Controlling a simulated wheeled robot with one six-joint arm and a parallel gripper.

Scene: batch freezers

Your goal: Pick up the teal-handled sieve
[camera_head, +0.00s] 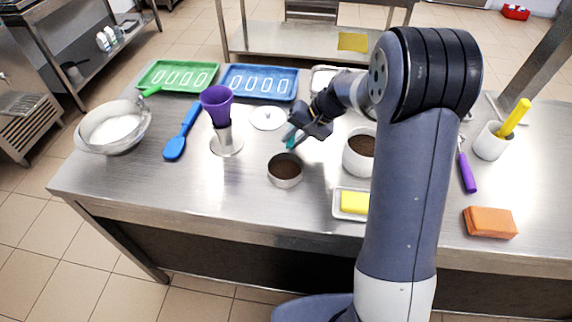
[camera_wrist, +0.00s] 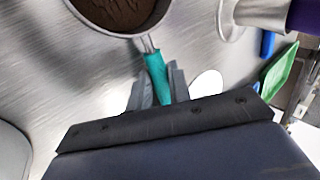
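The teal-handled sieve (camera_head: 285,172) is a round metal pan with dark brown powder in it, near the middle of the table. Its teal handle (camera_head: 291,138) points away toward the back. In the wrist view the sieve (camera_wrist: 112,12) is at the top and its teal handle (camera_wrist: 156,72) runs down between my fingers. My gripper (camera_head: 299,135) is at the handle, with one finger on each side. In the wrist view my gripper (camera_wrist: 160,88) has its fingers close beside the handle; whether they press on it is unclear. The handle's far end is hidden.
A purple cup on a metal stand (camera_head: 222,118) is just left of the sieve. A white pot (camera_head: 355,153) with brown contents and a tray with a yellow block (camera_head: 354,202) are at right. The front left tabletop is clear.

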